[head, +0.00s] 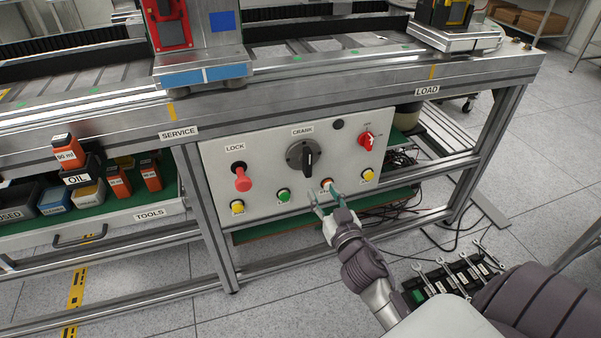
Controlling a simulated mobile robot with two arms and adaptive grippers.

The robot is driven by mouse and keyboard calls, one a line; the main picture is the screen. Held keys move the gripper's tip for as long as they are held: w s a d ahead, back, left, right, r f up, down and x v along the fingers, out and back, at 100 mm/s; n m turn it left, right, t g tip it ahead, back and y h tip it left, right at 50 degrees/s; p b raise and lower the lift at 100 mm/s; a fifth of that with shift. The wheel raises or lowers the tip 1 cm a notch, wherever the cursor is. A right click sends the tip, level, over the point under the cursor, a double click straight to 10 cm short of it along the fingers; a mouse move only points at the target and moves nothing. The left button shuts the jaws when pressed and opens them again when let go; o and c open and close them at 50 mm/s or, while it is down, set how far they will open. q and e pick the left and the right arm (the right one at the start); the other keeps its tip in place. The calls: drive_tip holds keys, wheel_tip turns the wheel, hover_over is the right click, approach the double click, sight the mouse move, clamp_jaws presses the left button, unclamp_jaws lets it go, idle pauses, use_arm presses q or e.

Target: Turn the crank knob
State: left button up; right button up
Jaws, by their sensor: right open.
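The crank knob (308,159) is a black handle on a round dark grey plate, under a CRANK label on a pale control panel (262,180). The handle points roughly upright. My right gripper (324,199) is open and empty, in front of the lower part of the panel. It is below and slightly right of the crank knob and looks apart from it. An orange-lit button (327,184) shows close to its fingertips. My left gripper is not in the head view.
A red LOCK knob (242,179) is left of the crank, and a red switch (366,141) is right. Green and yellow buttons line the panel's lower part. A wrench rack (450,277) lies at lower right. Bottles and bins stand on the TOOLS drawer (120,217) at left.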

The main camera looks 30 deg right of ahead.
sight(309, 169)
drive_tip(key=x, duration=1)
drive_tip(key=shift+w+a+b, duration=0.1)
drive_tip(key=shift+b, duration=0.25)
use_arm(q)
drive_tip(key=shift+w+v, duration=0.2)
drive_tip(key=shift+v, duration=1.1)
use_arm(e)
drive_tip(key=shift+w, duration=0.65)
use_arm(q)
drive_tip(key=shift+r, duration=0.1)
use_arm(e)
drive_tip(key=shift+c, duration=0.4)
clamp_jaws()
